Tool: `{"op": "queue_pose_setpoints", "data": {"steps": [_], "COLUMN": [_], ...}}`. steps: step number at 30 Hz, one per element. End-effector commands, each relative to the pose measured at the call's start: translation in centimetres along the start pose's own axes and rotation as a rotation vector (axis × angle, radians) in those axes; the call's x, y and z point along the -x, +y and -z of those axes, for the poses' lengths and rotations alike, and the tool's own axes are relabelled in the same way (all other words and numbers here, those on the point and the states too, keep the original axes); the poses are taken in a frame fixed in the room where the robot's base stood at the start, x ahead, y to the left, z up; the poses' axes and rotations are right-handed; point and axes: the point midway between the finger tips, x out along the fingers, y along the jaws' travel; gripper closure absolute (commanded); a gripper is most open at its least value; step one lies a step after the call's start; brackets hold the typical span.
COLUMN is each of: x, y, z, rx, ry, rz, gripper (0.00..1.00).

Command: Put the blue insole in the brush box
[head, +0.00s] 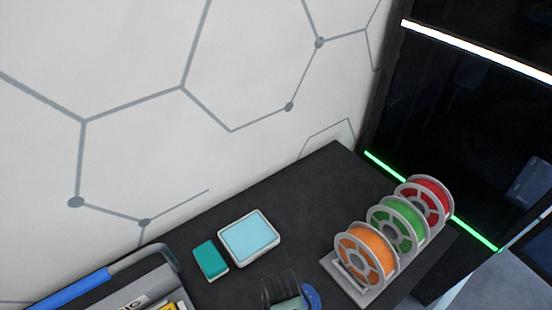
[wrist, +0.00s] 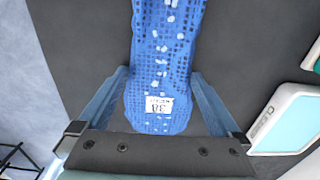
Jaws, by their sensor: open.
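The blue insole (wrist: 158,60) lies flat on a dark surface in the wrist view, with dark grid marks, pale patches and a white label reading 38 at its near end. Its far end runs out of the top of the picture. My gripper (wrist: 158,78) is open, with one blue finger on each side of the insole's near end. Gaps show between fingers and insole; whether the fingers are level with it I cannot tell. I cannot make out the insole in the head view. No box that I can surely name the brush box shows.
On the dark table (head: 310,190) stand a teal block (head: 210,260), a white-rimmed pale blue pad (head: 249,238) and orange (head: 366,253), green and red spools. A grey case (head: 130,298) with a blue-handled bar is at lower left. A dark ribbed object (head: 279,287) is at the bottom edge.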

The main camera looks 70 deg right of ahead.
Motion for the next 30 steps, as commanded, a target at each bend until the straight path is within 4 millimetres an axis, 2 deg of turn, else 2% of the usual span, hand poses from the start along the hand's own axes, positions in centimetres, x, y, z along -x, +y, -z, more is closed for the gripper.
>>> {"op": "queue_pose_setpoints", "data": {"steps": [1, 2, 13, 19, 22, 30], "x": [0.0, 0.0, 0.1, 0.2, 1.0, 5.8], "y": [0.0, 0.0, 0.0, 0.0, 0.0, -0.1], "z": [0.0, 0.0, 0.0, 0.0, 0.0, 0.1], "rx": [0.000, 0.000, 0.000, 0.000, 0.000, 0.000], "ry": [0.000, 0.000, 0.000, 0.000, 0.001, 0.002], "rz": [0.000, 0.000, 0.000, 0.001, 0.001, 0.004], "gripper": [0.02, 0.07, 0.74, 0.74, 0.74, 0.74]}}
